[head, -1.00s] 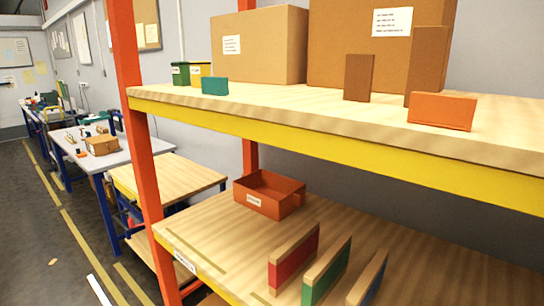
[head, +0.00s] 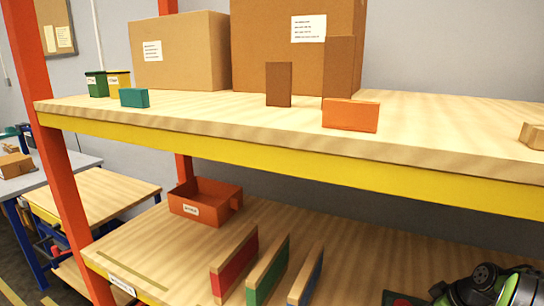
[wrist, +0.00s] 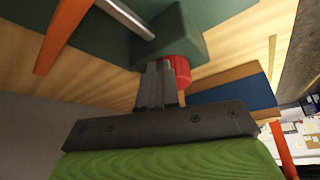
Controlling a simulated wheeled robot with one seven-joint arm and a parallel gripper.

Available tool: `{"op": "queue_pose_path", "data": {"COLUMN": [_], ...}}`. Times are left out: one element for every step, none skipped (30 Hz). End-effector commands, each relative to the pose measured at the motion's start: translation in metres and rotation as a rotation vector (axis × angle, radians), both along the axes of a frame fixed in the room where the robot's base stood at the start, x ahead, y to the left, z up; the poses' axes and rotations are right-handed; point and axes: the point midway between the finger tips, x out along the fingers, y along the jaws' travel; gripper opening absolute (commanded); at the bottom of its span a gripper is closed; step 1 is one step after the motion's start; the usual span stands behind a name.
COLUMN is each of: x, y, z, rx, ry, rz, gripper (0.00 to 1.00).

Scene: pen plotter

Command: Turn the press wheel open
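No press wheel can be clearly made out. In the wrist view, my gripper (wrist: 158,75) has its narrow fingers close together. A red cylindrical part (wrist: 182,70) is right by the fingertips, partly hidden behind them; whether it is between them or beside them I cannot tell. Past it is a dark green block (wrist: 175,32) with a silver rod (wrist: 125,18) in front. In the head view, a green and black arm part, probably mine, enters at the bottom right corner. A dark object with a little red (head: 400,299) is cut off beside it.
An orange-framed shelf has a yellow-edged upper board (head: 240,140) with cardboard boxes (head: 180,50) and small blocks. Its lower board holds an orange bin (head: 205,203) and red, green and blue-sided dividers (head: 268,270). An orange post (wrist: 62,35) crosses the wrist view.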

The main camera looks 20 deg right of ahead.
Motion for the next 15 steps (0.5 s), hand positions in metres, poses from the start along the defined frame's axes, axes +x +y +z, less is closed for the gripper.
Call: {"op": "queue_pose_path", "data": {"x": [0.0028, 0.0033, 0.0041, 0.0045, 0.0049, 0.0053, 0.0057, 0.0059, 0.0062, 0.0063, 0.0065, 0.0066, 0.0066, 0.0066, 0.0067], "y": [-0.0004, -0.0009, -0.0014, -0.0018, -0.0021, -0.0024, -0.0027, -0.0029, -0.0030, -0.0030, -0.0031, -0.0030, -0.0029, -0.0028, -0.0028], "z": [0.0014, 0.0013, 0.0012, 0.0011, 0.0010, 0.0009, 0.0009, 0.0009, 0.0008, 0.0009, 0.0008, 0.0008, 0.0007, 0.0007, 0.0006], "rx": [0.000, 0.000, 0.000, 0.000, 0.000, 0.001, 0.000, 0.001, 0.001, 0.001, 0.001, 0.001, 0.001, 0.001, 0.001], "ry": [-0.004, -0.004, -0.004, -0.004, -0.004, -0.005, -0.005, -0.005, -0.005, -0.005, -0.005, -0.005, -0.005, -0.006, -0.006], "rz": [0.004, 0.004, 0.004, 0.004, 0.004, 0.005, 0.005, 0.005, 0.005, 0.005, 0.006, 0.006, 0.006, 0.006, 0.006], "gripper": [0.00, 0.00, 0.00, 0.00, 0.00, 0.00, 0.00, 0.00, 0.00, 0.00, 0.00, 0.00, 0.00, 0.00, 0.00]}}
